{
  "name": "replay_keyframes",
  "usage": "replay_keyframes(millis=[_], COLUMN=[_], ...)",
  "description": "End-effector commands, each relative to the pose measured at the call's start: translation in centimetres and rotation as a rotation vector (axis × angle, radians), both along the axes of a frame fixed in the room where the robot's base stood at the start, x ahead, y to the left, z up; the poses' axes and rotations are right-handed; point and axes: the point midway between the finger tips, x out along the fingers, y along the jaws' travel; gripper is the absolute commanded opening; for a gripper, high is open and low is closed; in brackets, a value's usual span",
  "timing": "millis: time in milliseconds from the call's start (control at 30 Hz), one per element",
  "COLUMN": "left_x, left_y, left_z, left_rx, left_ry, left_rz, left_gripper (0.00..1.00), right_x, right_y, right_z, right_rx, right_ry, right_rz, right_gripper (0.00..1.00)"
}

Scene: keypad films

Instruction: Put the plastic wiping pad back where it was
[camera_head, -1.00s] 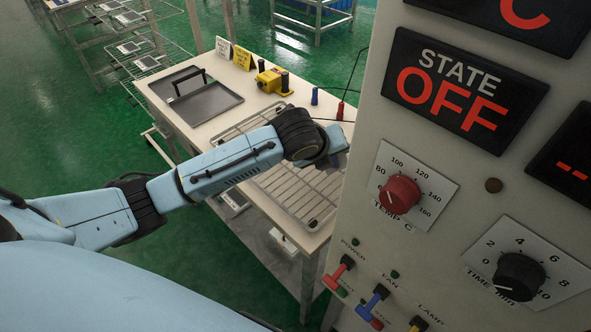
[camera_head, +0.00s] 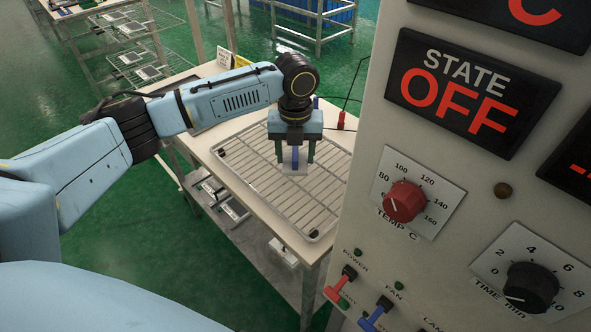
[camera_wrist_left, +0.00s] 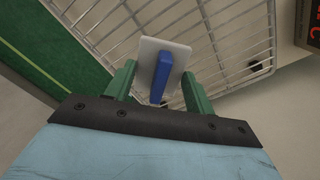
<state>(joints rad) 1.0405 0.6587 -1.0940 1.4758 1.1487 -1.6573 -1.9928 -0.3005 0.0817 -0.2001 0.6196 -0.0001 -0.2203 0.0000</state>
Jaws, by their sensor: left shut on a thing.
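The plastic wiping pad, a pale flat plate with a blue upright handle (camera_head: 295,157), is at the wire rack on the table; it also shows in the left wrist view as a white plate with a blue handle (camera_wrist_left: 161,75). My left gripper (camera_head: 296,160) points down, its green fingers on either side of the handle, and is shut on the pad. The pad is over the wire rack (camera_head: 252,178); I cannot tell whether it touches the bars. My right gripper is not in view.
A control panel (camera_head: 455,165) with knobs, switches and a STATE OFF display stands close on the right. My left arm hides much of the table's back, where a small sign (camera_head: 224,60) and a red item (camera_head: 341,120) show. The rack's front part is clear.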

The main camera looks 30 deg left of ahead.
Motion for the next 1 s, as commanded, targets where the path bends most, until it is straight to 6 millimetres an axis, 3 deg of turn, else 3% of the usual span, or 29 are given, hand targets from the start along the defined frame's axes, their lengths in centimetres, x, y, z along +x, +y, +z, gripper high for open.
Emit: replay_keyframes(millis=[333, 567, 600, 733, 1000], left_x=[0.0, 0.0, 0.0, 0.0, 0.0], left_y=[0.0, -0.1, 0.0, -0.1, 0.0], left_z=[-4.8, -5.2, -5.2, -5.1, -5.1], left_rx=[0.000, -0.001, -0.001, -0.001, 0.000], left_ry=[0.000, -0.004, -0.003, -0.003, -0.004], left_rz=[0.000, -0.001, -0.001, -0.001, 0.000], left_gripper=[0.35, 0.35, 0.58, 0.75, 0.75], right_x=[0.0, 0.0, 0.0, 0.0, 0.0], right_y=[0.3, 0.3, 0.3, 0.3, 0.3], right_z=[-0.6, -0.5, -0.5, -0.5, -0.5], right_rx=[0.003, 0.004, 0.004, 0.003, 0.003], right_ry=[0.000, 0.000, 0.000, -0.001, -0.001], right_rz=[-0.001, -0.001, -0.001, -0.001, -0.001], right_gripper=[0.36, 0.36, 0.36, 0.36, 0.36])
